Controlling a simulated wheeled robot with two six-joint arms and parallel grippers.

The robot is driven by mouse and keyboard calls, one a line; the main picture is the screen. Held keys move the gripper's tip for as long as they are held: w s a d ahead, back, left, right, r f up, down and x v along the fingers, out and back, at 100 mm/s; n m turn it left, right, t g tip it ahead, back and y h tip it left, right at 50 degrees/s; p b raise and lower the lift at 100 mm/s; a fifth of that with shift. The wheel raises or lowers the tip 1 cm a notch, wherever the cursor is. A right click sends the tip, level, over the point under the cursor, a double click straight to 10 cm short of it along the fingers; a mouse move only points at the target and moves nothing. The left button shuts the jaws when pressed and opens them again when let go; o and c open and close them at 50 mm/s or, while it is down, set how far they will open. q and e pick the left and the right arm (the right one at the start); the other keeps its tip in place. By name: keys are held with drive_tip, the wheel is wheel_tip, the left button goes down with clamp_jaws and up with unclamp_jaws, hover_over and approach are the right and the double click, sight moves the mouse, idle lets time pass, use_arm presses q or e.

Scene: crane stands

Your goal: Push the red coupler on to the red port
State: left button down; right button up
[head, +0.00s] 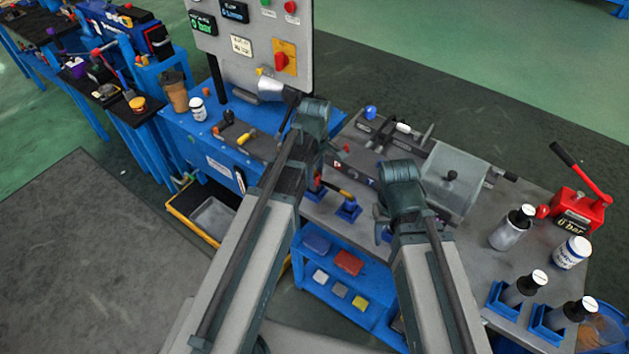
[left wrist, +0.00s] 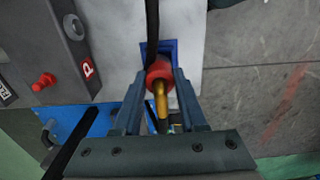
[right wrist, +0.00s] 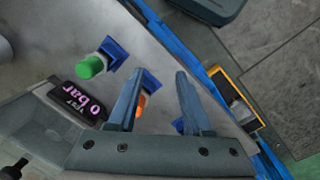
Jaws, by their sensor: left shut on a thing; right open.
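In the left wrist view my left gripper (left wrist: 161,92) is shut on the red coupler (left wrist: 158,72), which has a brass-coloured end and a black hose. A blue holder (left wrist: 146,48) shows just behind it. The red port (left wrist: 44,82) is a small red fitting on the grey block, left of the coupler and apart from it, near a red P label. My right gripper (right wrist: 160,76) is open. An orange fitting (right wrist: 141,104) in a blue holder shows between its fingers; I cannot tell how close it is. In the head view, my wrists largely hide both fingertips.
A green coupler (right wrist: 90,67) sits in another blue holder by a "0 bar" display (right wrist: 82,103). A tall control panel (head: 262,40) stands at the back left.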

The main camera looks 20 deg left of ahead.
use_arm(q)
drive_tip(key=shift+r+p, duration=1.3)
drive_tip(key=shift+r, duration=0.15)
drive_tip(key=shift+w, duration=0.1)
drive_tip(key=shift+w+d+r+p, duration=0.2)
drive_tip(key=shift+w+r+p, duration=0.2)
drive_tip(key=shift+w, duration=0.1)
drive_tip(key=w+d+r+p, duration=0.3)
drive_tip(key=w+r+p, duration=0.1)
drive_tip(key=w, duration=0.3)
drive_tip(key=w+d+r+p, duration=0.3)
drive_tip(key=w+r+p, duration=0.2)
drive_tip(key=w, duration=0.2)
wheel_tip(320, 180, down, 6)
drive_tip(key=b, duration=0.5)
drive_tip(key=shift+w+a+r, duration=0.1)
drive_tip(key=shift+a+r, duration=0.05)
drive_tip(key=shift+r, duration=0.05)
drive_tip(key=shift+f+b, duration=0.4)
drive_tip(key=shift+b, duration=0.25)
drive_tip(key=shift+f+b, duration=1.45)
drive_tip(key=shift+b, duration=0.05)
drive_tip(key=shift+c, duration=1.9)
unclamp_jaws()
drive_tip(key=shift+r, duration=0.1)
